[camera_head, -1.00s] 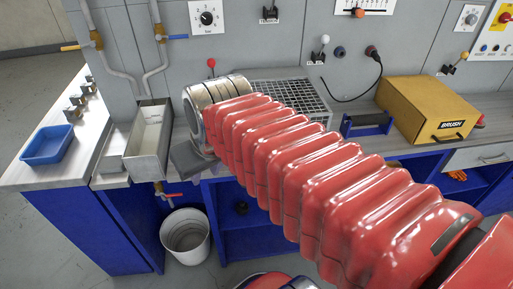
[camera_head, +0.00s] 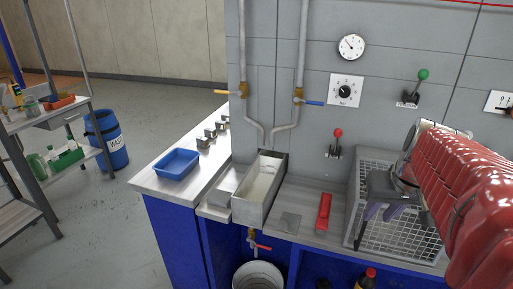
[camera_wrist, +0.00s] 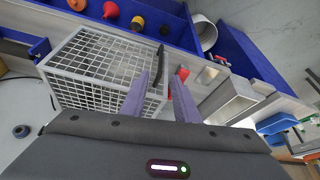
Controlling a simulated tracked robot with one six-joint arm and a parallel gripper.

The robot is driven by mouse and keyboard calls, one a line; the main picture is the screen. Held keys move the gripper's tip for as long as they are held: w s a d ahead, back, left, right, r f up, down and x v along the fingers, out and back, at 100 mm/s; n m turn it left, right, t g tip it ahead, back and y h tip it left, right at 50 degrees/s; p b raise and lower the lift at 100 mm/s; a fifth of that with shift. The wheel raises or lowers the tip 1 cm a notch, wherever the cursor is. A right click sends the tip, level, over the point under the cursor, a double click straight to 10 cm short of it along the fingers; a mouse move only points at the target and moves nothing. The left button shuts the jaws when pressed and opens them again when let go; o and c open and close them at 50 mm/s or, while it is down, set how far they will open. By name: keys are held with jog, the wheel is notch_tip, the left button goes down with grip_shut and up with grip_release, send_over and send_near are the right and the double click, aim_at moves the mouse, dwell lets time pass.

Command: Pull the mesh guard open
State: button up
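The mesh guard (camera_head: 392,238) is a light wire cage on the bench at the right of the head view. It fills the left of the wrist view (camera_wrist: 100,68), where a dark bar-like handle (camera_wrist: 158,62) stands at its near edge. My gripper (camera_head: 382,212) is in front of the guard, pointing down, and hides part of its mesh. In the wrist view its two purple fingers (camera_wrist: 165,78) are apart with nothing held between them. The handle lies just beyond the fingertips, nearer the left finger. I cannot tell whether they touch the guard.
A red block-like thing (camera_head: 323,212) lies on the bench left of the guard. Further left are a metal trough (camera_head: 260,190) and a blue tray (camera_head: 177,164). A red-knobbed lever (camera_head: 337,138) is on the wall behind. A white bucket (camera_head: 258,276) stands below.

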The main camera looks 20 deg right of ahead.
aim_at(363, 231)
jog(key=shift+f, duration=0.1)
jog(key=x, duration=1.3)
jog(key=shift+w+f, duration=0.15)
jog(key=shift+f, duration=0.15)
grip_shut()
dwell(0.3)
